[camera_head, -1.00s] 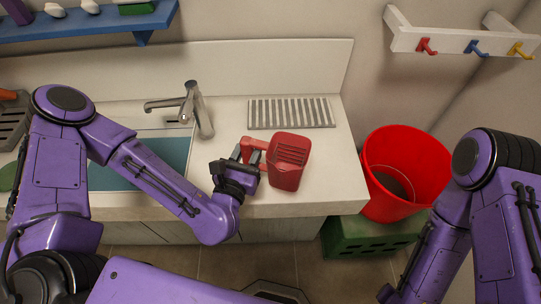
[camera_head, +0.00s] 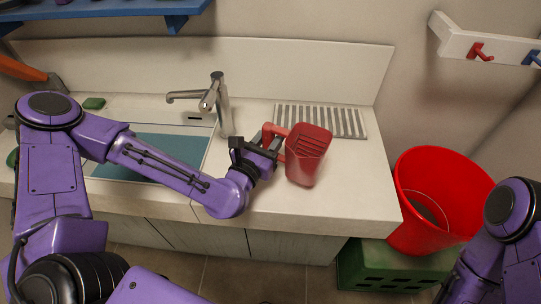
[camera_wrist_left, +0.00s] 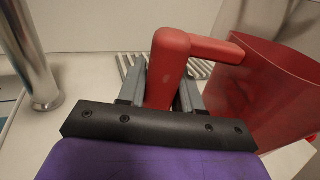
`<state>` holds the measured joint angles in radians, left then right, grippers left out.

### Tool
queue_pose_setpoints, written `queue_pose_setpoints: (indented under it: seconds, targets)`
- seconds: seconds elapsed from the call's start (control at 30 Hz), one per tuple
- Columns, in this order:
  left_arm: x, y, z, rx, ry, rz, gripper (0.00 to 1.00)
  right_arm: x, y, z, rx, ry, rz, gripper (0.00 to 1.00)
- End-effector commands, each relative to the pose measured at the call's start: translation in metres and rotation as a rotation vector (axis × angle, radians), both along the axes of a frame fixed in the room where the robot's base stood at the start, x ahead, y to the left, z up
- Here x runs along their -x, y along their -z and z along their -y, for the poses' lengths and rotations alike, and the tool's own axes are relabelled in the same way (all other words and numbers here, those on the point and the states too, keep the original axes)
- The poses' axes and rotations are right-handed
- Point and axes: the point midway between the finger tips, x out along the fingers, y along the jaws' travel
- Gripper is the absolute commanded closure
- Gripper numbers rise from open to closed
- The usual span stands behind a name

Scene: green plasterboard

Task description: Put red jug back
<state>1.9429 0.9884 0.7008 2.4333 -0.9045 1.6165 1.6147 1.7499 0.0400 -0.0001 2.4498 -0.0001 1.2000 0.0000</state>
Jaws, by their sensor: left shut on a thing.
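The red jug (camera_head: 307,158) is over the front right part of the white counter, with its ribbed side facing my head camera. Whether its base touches the counter I cannot tell. My left gripper (camera_head: 270,142) is shut on the jug's handle, on the jug's left side. In the left wrist view the handle (camera_wrist_left: 170,65) sits between the two grey fingers, and the jug's body (camera_wrist_left: 262,90) is to the right, cut by the frame edge. My right arm shows at the right edge; its gripper is out of view.
A striped drying rack (camera_head: 345,122) lies behind the jug. A faucet (camera_head: 215,105) and a sink (camera_head: 165,155) are to its left. A red bucket (camera_head: 440,190) and a green crate (camera_head: 375,268) stand right of the counter. A hook rail (camera_head: 455,40) and a blue shelf (camera_head: 110,20) hang above.

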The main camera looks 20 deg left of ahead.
Motion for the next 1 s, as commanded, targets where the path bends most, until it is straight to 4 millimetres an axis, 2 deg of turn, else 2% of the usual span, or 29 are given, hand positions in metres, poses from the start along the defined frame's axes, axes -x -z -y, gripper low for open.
queue_pose_setpoints:
  seconds: [0.13,0.33,0.7,0.73,0.8,1.0]
  targets:
    - [-0.01,0.012,-0.007,-0.004,0.0,-0.002,1.0,0.0,-0.008,0.0,0.0,0.0,0.0,0.4]
    - [-0.01,0.041,-0.006,-0.002,0.002,-0.002,1.0,0.0,-0.016,0.0,0.0,0.0,0.0,0.4]
    - [-0.01,0.048,-0.006,-0.001,0.002,0.0,1.0,0.0,-0.009,0.0,0.0,0.0,0.0,0.4]
    - [-0.01,0.048,-0.006,-0.003,0.002,-0.002,0.62,0.0,-0.009,0.0,0.0,0.0,0.0,0.4]
    - [-0.01,0.047,-0.006,-0.003,0.002,-0.002,0.4,0.0,-0.01,0.0,0.0,0.0,0.0,0.4]
    - [-0.01,0.046,-0.006,-0.003,0.002,-0.001,0.4,0.0,-0.011,0.0,0.0,0.0,0.0,0.4]
